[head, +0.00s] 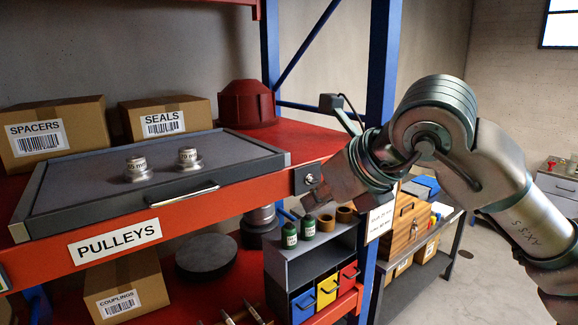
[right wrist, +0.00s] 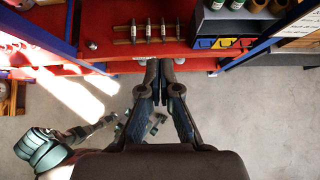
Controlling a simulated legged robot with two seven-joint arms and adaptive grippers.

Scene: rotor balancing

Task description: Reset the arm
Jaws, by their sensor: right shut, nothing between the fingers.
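My right arm comes in from the right in the head view, bent at the elbow. My left gripper cannot be made out in either view.
Two marked pulleys (head: 138,169) (head: 189,159) stand on the grey tray (head: 80,178) on the red shelf. Boxes (head: 55,137) and a red housing (head: 247,104) stand behind. Below are a bin unit (head: 311,268) and several shafts (right wrist: 148,32). Grey floor (right wrist: 235,110) is open right of the gripper.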

